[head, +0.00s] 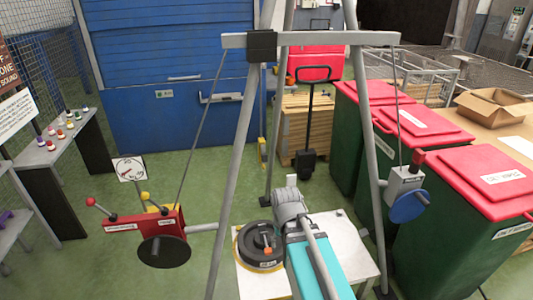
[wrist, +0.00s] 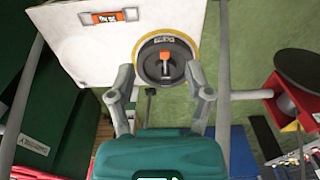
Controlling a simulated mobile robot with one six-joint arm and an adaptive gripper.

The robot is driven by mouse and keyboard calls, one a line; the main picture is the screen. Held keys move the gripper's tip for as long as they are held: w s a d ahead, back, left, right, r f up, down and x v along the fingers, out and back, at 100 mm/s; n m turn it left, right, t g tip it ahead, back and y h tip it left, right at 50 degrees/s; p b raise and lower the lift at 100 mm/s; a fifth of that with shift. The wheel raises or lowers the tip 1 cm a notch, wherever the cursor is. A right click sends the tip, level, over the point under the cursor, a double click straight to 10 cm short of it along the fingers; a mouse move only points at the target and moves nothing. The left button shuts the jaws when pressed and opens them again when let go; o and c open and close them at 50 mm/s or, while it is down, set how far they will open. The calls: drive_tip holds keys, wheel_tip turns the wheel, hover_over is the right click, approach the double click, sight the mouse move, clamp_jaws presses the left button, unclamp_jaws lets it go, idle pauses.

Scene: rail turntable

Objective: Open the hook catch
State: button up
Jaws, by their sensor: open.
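My gripper (wrist: 158,74) is open and empty in the wrist view, its two grey fingers spread apart. Between and beyond the fingertips is a round black disc (wrist: 152,66) with an orange tab (wrist: 165,56), ringed in yellow, at the edge of a white table top (wrist: 90,55). The disc also shows in the head view (head: 258,260), left of my arm. A small orange and white labelled piece (wrist: 108,17) lies on the white top in the wrist view. I cannot tell which part is the hook catch. My arm hides part of the table in the head view.
Grey frame legs (head: 235,165) stand around the table under a crossbar (head: 310,39). A red box with a black wheel (head: 155,222) is at the left, a grey box with a blue wheel (head: 405,185) at the right. Green bins (head: 455,235) stand close on the right.

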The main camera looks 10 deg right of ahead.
sight(265, 155)
drive_tip(key=w+r+t+p, duration=0.2)
drive_tip(key=w+r+p, duration=0.9)
drive_tip(key=r+p, duration=0.1)
drive_tip(key=w+r+t+p, duration=0.2)
drive_tip(key=w+r+p, duration=0.8)
drive_tip(key=r+p, duration=0.3)
wheel_tip(265, 155, up, 2)
drive_tip(key=shift+w+a+r, duration=0.15)
drive_tip(key=shift+w+a, duration=0.2)
drive_tip(key=shift+f+b, duration=0.25)
drive_tip(key=shift+b, duration=0.05)
drive_tip(key=b+x, duration=1.2)
drive_tip(key=x, duration=0.1)
drive_tip(key=shift+w+f, duration=0.1)
drive_tip(key=shift+w, duration=0.1)
clamp_jaws()
drive_tip(key=shift+d, duration=0.1)
